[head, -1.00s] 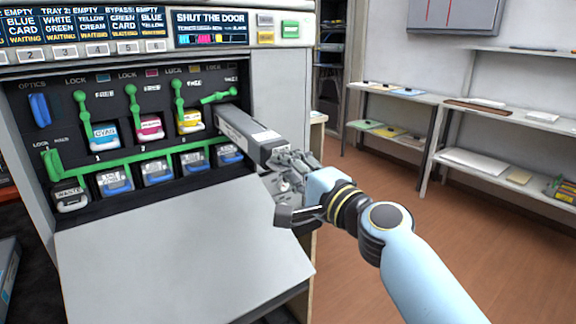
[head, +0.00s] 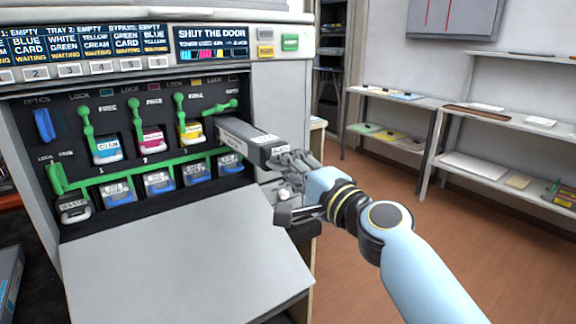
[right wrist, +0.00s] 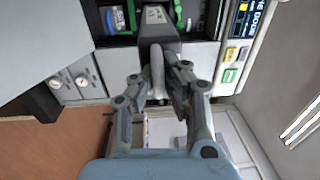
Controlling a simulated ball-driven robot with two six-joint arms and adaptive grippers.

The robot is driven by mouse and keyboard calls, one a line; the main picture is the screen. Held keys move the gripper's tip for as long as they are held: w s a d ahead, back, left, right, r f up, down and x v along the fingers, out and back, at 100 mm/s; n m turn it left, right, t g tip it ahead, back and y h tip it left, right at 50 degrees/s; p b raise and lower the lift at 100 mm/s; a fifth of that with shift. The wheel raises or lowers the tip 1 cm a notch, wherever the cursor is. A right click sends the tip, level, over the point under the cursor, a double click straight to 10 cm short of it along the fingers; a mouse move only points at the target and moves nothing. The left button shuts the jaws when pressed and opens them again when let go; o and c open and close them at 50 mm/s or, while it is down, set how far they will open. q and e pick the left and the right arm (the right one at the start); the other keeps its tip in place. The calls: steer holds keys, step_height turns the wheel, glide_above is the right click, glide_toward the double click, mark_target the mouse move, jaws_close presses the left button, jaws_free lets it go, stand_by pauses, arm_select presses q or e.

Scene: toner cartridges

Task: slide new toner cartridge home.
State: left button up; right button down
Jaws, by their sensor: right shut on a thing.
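The new toner cartridge (head: 246,140) is a long grey and black box with white labels. Its far end is inside the rightmost toner slot of the printer, and its near end sticks out towards me. My right gripper (head: 284,160) is shut on that near end. The right wrist view shows the fingers (right wrist: 165,85) on either side of the cartridge's end (right wrist: 158,25). A green lever (head: 220,107) above this slot lies slanted, nearly level, unlike the upright levers on the other slots. My left gripper is out of view.
Cyan (head: 107,150), magenta (head: 151,140) and yellow (head: 192,132) cartridges sit in the slots to the left. A green bar (head: 140,170) runs below them, above several blue-handled units. The printer's door (head: 180,250) hangs open below. Shelves (head: 500,120) stand at the right, beyond open floor.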

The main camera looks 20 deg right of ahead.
steer(key=b+x, duration=0.1)
steer(key=x, duration=0.2)
steer(key=b+x, duration=0.1)
steer(key=x, duration=0.3)
steer(key=b+x, duration=0.2)
steer(key=x, duration=0.1)
steer(key=shift+w+a+f, duration=0.15)
steer(key=shift+w+f, duration=0.2)
steer(key=b+x, duration=0.2)
steer(key=x, duration=0.1)
steer(key=b+x, duration=0.2)
steer(key=x, duration=0.1)
steer(key=b+x, duration=0.2)
steer(key=x, duration=0.1)
steer(key=shift+w+f, duration=0.2)
steer(key=shift+f, duration=0.2)
steer(key=shift+w+a+r, duration=0.15)
steer(key=shift+w, duration=0.3)
steer(key=c, duration=1.4)
jaws_free()
steer(key=shift+o, duration=0.4)
steer(key=o, duration=0.4)
steer(key=shift+o, duration=0.2)
